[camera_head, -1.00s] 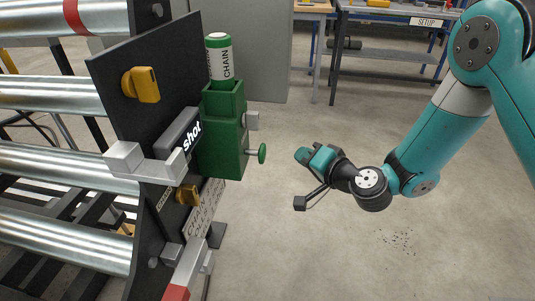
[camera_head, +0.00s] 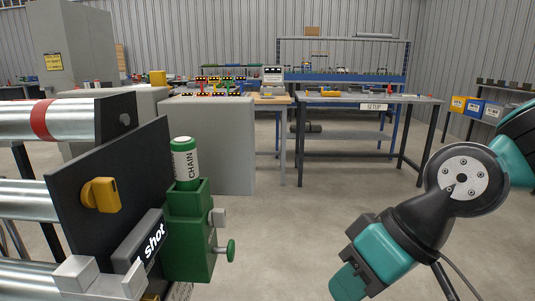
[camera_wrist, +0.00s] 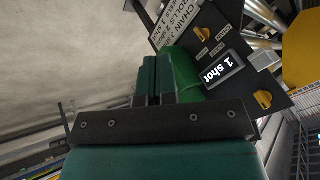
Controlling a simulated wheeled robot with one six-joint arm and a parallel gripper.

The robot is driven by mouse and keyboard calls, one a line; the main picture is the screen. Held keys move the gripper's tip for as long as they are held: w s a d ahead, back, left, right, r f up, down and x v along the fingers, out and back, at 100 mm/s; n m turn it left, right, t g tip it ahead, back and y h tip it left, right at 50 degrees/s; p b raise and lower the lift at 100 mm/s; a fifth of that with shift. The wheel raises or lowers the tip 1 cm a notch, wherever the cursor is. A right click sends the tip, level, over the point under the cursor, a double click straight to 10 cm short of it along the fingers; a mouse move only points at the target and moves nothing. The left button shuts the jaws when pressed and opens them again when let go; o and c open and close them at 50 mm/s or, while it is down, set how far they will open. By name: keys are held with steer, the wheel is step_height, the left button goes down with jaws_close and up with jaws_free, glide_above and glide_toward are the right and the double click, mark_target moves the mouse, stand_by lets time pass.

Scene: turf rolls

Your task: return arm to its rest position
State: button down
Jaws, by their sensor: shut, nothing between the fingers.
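My gripper (camera_wrist: 157,62) shows in the wrist view with its two dark teal fingers together and nothing between them. In the head view my teal and black arm is at the lower right, folded near the camera, and its end is partly cut off by the bottom edge. It is clear of the machine on the left. A green holder (camera_head: 188,230) is fixed to the machine's black plate (camera_head: 75,190), with a white and green canister (camera_head: 186,163) marked CHAIN upright in it. In the wrist view the green holder (camera_wrist: 187,75) lies beyond the fingers, apart from them as far as I can tell.
Metal rollers (camera_head: 20,205) and a yellow knob (camera_head: 101,195) are on the machine at the left. A grey cabinet (camera_head: 225,145) stands behind it. A workbench (camera_head: 370,99) marked SETUP is at the back. The floor (camera_head: 310,225) between machine and arm is clear.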

steer(key=s+d+r+g+h+p, duration=0.1)
steer(key=s+d+r+h+p, duration=0.15)
steer(key=s+d, duration=0.3)
step_height(320, 180, up, 18)
steer(key=p, duration=1.6)
steer(key=shift+a+f+p, duration=0.15)
steer(key=shift+a+p, duration=0.1)
steer(key=shift+p, duration=0.15)
steer(key=shift+s+a, duration=0.1)
